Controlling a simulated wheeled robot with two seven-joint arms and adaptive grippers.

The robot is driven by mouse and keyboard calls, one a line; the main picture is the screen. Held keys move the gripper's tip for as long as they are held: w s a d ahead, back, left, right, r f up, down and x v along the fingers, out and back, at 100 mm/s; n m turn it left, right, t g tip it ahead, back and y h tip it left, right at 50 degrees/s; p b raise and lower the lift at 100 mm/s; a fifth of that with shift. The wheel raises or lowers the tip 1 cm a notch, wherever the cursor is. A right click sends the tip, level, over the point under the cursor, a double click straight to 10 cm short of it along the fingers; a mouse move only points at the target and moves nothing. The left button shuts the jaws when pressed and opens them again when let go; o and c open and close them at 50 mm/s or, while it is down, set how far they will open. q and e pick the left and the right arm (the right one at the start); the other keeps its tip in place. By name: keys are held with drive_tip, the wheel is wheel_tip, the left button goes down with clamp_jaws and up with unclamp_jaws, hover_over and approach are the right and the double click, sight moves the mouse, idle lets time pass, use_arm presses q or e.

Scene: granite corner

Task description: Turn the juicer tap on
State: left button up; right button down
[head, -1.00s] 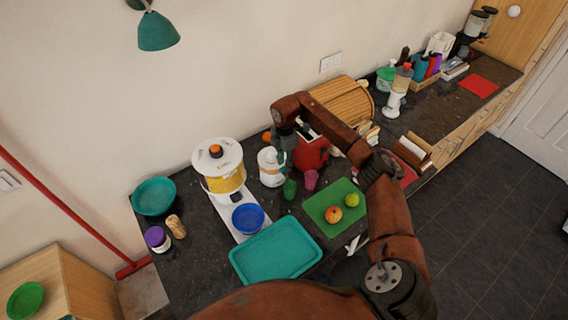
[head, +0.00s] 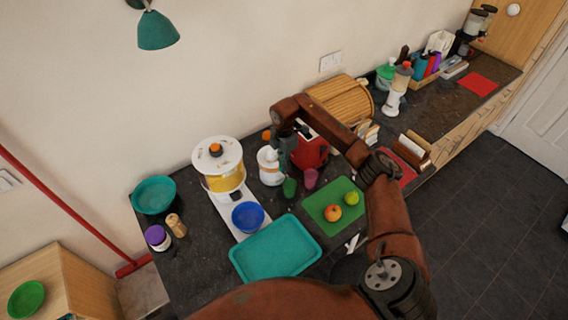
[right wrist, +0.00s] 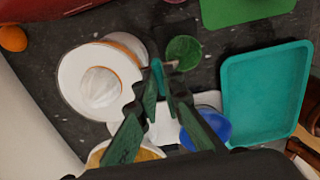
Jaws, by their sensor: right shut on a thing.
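The juicer (head: 270,172) is a white round appliance with an orange part, standing on the dark counter. In the right wrist view the juicer (right wrist: 75,85) shows from above as a white disc with an orange ring. My right gripper (right wrist: 162,66) has its green fingers close together at the juicer's side, shut on the small tap (right wrist: 172,64), which the fingers mostly hide. In the head view the right gripper (head: 286,168) is between the juicer and the red appliance. A green cup (head: 289,188) stands just below it; the cup also shows in the wrist view (right wrist: 184,52). My left gripper is not in view.
A white-lidded yellow container (head: 217,160) stands left of the juicer. A blue bowl (head: 248,217), teal tray (head: 275,250) and green board (head: 328,218) with fruit lie in front. A red appliance (head: 312,152) and pink cup (head: 311,177) are close on the right.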

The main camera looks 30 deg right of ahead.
drive_tip(key=shift+n, duration=0.5)
drive_tip(key=n+b, duration=0.2)
drive_tip(key=n, duration=0.1)
drive_tip(key=shift+n, duration=0.4)
drive_tip(key=n+b, duration=0.2)
drive_tip(key=n, duration=0.3)
drive_tip(key=n+b, duration=0.1)
drive_tip(key=n, duration=0.3)
drive_tip(key=n+b, duration=0.1)
drive_tip(key=n, duration=0.3)
drive_tip(key=shift+n, duration=0.3)
drive_tip(key=c, duration=2.1)
unclamp_jaws()
